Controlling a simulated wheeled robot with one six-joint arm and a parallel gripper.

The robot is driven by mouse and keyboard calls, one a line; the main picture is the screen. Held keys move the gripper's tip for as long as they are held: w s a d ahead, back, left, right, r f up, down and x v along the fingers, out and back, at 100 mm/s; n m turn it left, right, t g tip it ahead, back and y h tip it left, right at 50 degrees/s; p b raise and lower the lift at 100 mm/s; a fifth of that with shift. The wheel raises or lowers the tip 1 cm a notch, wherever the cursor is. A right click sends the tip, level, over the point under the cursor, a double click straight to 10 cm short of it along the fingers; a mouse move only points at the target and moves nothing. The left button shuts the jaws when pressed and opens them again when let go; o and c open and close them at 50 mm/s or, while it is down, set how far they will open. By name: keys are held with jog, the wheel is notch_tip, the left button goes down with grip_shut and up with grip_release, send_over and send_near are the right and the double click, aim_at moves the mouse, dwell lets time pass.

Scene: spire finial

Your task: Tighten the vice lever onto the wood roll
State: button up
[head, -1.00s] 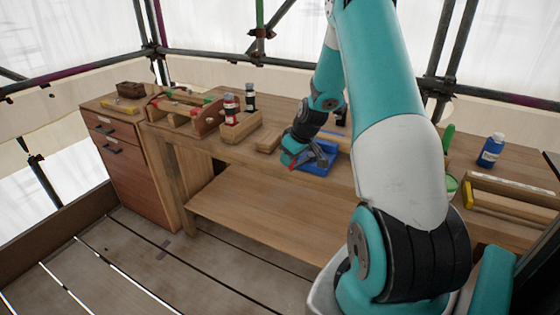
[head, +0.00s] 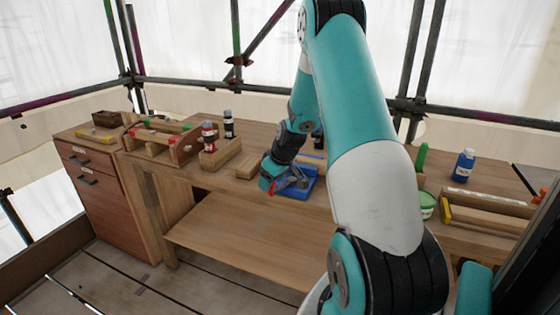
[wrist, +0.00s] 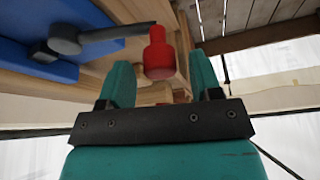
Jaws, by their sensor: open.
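The blue vice (head: 300,188) sits at the front edge of the workbench, partly hidden by my arm in the head view. Its blue body also shows at the upper left of the wrist view (wrist: 30,62). A grey lever (wrist: 85,38) reaches from the vice toward a red knob (wrist: 158,55). My gripper (head: 272,190) is at the front of the vice. In the wrist view its two teal fingers (wrist: 160,85) are open, with the red knob between or just beyond them; contact cannot be told. The wood roll cannot be made out.
The workbench (head: 330,208) has a lower shelf (head: 240,240). A wooden block (head: 250,165), a bottle holder (head: 220,153) and a tool caddy (head: 160,145) stand left of the vice. A blue bottle (head: 463,166) and a green tin (head: 427,205) stand right.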

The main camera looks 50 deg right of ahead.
jog(key=b+v, duration=0.1)
jog(key=v, duration=1.5)
jog(key=shift+r, duration=0.2)
jog(key=a+r+n+g+y, duration=0.1)
jog(key=a+r+n+y, duration=0.2)
jog(key=a, duration=2.2)
jog(key=s+a+n+g+y, duration=0.1)
jog(key=s+a+n+g, duration=0.2)
jog(key=s+a, duration=1.3)
jog(key=shift+a+n+g, duration=0.3)
jog(key=shift+a, duration=0.25)
